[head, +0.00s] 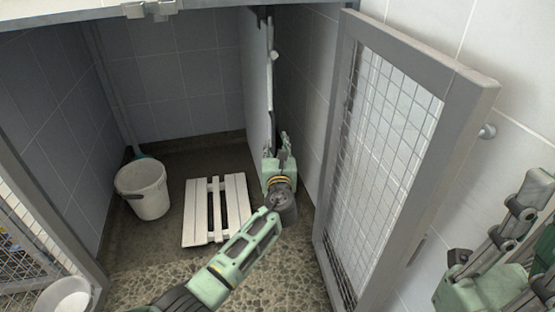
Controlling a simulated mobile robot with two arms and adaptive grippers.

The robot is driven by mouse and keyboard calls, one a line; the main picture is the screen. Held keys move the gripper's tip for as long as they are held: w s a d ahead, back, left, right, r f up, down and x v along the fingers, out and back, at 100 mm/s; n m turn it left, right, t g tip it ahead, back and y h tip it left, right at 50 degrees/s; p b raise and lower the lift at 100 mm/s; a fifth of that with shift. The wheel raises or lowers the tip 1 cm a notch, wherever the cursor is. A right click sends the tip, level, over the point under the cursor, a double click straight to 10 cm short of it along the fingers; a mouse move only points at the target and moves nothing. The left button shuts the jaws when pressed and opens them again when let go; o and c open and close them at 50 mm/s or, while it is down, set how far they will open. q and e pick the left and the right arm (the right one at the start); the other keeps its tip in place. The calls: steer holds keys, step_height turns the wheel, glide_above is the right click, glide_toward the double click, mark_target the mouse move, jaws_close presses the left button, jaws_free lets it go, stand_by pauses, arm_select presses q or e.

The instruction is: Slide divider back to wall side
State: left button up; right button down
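The divider (257,92) is a tall grey panel inside the kennel, seen nearly edge-on and standing close to the right tiled wall. A small round knob (274,56) shows on its front edge. My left gripper (277,150) reaches into the kennel, low at the divider's front edge. It hides the lower part of that edge, and I cannot tell if its fingers touch or grip the panel. My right gripper (490,240) is outside, at the lower right by the white wall. Its finger opening is unclear.
The mesh door (475,85) stands open right of my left arm. A white slatted board (236,205) lies on the floor, with a white bucket (144,190) to its left. A white bowl (66,298) is at the lower left, by another mesh panel (22,235).

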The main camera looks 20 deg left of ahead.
arm_select(q)
steer(key=v, duration=0.6)
steer(key=shift+s+d, duration=0.15)
steer(key=shift+s, duration=0.2)
